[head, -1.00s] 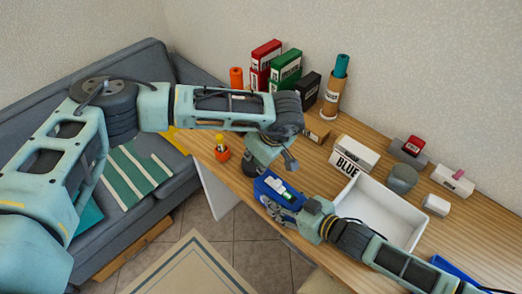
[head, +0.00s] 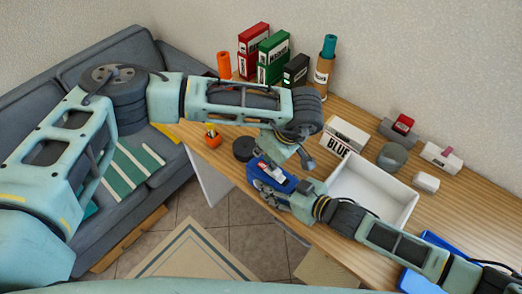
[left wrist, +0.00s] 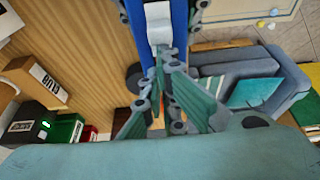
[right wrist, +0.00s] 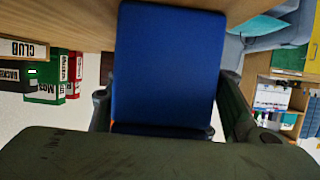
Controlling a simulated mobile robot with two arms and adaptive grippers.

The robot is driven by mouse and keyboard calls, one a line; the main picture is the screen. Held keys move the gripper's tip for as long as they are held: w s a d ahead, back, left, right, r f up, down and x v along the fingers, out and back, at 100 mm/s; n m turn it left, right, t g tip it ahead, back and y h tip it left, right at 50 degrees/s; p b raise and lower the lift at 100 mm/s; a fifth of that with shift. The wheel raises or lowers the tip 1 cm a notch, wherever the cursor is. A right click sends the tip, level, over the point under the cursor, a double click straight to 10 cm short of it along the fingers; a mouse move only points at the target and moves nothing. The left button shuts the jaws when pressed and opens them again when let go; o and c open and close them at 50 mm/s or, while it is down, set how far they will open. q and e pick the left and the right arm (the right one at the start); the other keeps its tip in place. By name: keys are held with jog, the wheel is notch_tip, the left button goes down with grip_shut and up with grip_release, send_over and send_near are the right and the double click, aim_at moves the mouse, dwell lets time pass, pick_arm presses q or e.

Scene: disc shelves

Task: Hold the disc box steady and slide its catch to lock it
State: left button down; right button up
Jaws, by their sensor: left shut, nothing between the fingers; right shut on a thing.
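The blue disc box (head: 284,183) is at the table's front edge, tilted in the head view. Its pale catch (head: 272,172) has a small red mark (head: 262,165) beside it. In the left wrist view the catch (left wrist: 158,32) lies on the blue box (left wrist: 180,18). My right gripper (head: 268,194) is shut on the box; its fingers flank the blue face (right wrist: 165,65) in the right wrist view. My left gripper (left wrist: 158,85) is shut and empty, close to the box just below the catch in that view. I cannot tell whether it touches.
A white tray (head: 402,197) stands right of the box, with a white box marked BLUE (head: 345,135) behind it. A dark round thing (head: 244,149) and an orange pencil cup (head: 212,139) are to the left. Red, green and black boxes stand farther back.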

pick_arm(q)
jog(key=shift+s+d, duration=0.1)
pick_arm(e)
jog(key=shift+a+r, duration=0.1)
pick_arm(q)
jog(key=shift+w+a, duration=0.35)
jog(key=shift+a, duration=0.1)
jog(key=w+a, duration=0.2)
jog(key=shift+a, duration=0.35)
jog(key=v, duration=1)
jog(key=shift+d, duration=0.1)
pick_arm(e)
jog(key=o, duration=1.4)
